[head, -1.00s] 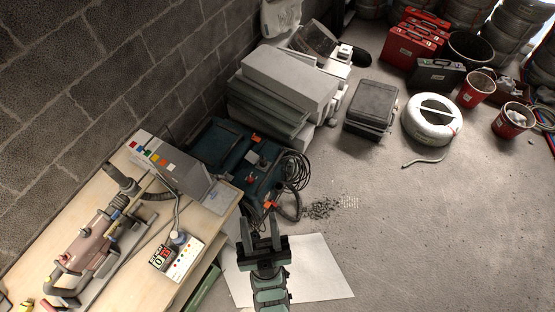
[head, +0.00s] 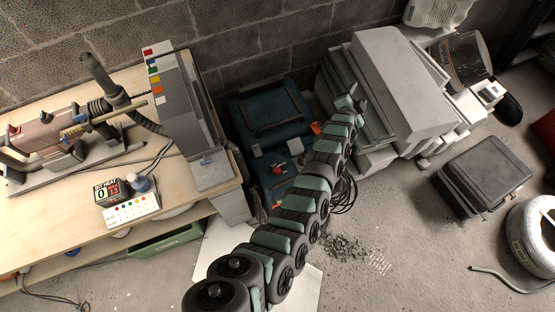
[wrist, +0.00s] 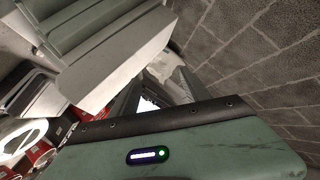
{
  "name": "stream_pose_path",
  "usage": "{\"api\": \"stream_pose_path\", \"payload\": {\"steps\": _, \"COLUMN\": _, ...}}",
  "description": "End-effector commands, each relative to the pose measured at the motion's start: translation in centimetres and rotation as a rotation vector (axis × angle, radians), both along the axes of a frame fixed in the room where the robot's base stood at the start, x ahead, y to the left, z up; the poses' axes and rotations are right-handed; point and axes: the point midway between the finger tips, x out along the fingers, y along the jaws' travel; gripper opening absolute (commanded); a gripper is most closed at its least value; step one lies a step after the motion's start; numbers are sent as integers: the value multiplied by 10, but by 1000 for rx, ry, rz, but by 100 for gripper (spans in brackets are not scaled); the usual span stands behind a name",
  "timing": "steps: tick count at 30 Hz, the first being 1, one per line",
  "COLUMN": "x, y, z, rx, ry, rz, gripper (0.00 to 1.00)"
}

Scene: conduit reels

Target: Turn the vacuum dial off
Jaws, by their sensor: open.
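The vacuum (head: 268,105) is a dark teal boxy machine with orange latches, on the floor against the wall between the workbench and the stacked pale boxes. My gripper (head: 355,97) is open and empty, up and right of the vacuum in the picture, in front of the pale boxes. In the wrist view its fingers (wrist: 153,96) show beyond the green housing.
The workbench (head: 60,232) at left carries a drill-like tool (head: 50,140) and a tall grey box (head: 190,110). Pale stacked boxes (head: 395,85) stand right of the vacuum. A dark case (head: 485,175) and white reel (head: 535,232) lie farther right.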

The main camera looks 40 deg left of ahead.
Motion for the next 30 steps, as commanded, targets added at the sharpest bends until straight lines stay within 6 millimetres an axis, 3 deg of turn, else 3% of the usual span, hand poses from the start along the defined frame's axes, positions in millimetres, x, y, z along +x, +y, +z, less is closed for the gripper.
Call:
{"api": "stream_pose_path", "payload": {"steps": 1, "x": 2, "y": 15, "z": -43, "rx": 34, "ry": 104, "rz": -51, "gripper": 55}}
{"api": "stream_pose_path", "payload": {"steps": 5, "x": -22, "y": 36, "z": -111, "rx": 132, "ry": 407, "rz": -246, "gripper": 55}}
{"api": "stream_pose_path", "payload": {"steps": 8, "x": -68, "y": 56, "z": -159, "rx": 209, "ry": 643, "rz": -411, "gripper": 55}}
{"api": "stream_pose_path", "payload": {"steps": 12, "x": -156, "y": 84, "z": -210, "rx": 271, "ry": 942, "rz": -626, "gripper": 55}}
{"api": "stream_pose_path", "payload": {"steps": 15, "x": -213, "y": 101, "z": -228, "rx": 283, "ry": 1103, "rz": -744, "gripper": 55}}
{"api": "stream_pose_path", "payload": {"steps": 19, "x": -261, "y": 114, "z": -236, "rx": 279, "ry": 1225, "rz": -836, "gripper": 55}}
{"api": "stream_pose_path", "payload": {"steps": 21, "x": -274, "y": 115, "z": -239, "rx": 273, "ry": 1255, "rz": -862, "gripper": 55}}
{"api": "stream_pose_path", "payload": {"steps": 25, "x": -278, "y": 115, "z": -251, "rx": 271, "ry": 1266, "rz": -874, "gripper": 55}}
{"api": "stream_pose_path", "payload": {"steps": 30, "x": -276, "y": 114, "z": -284, "rx": 271, "ry": 1260, "rz": -871, "gripper": 55}}
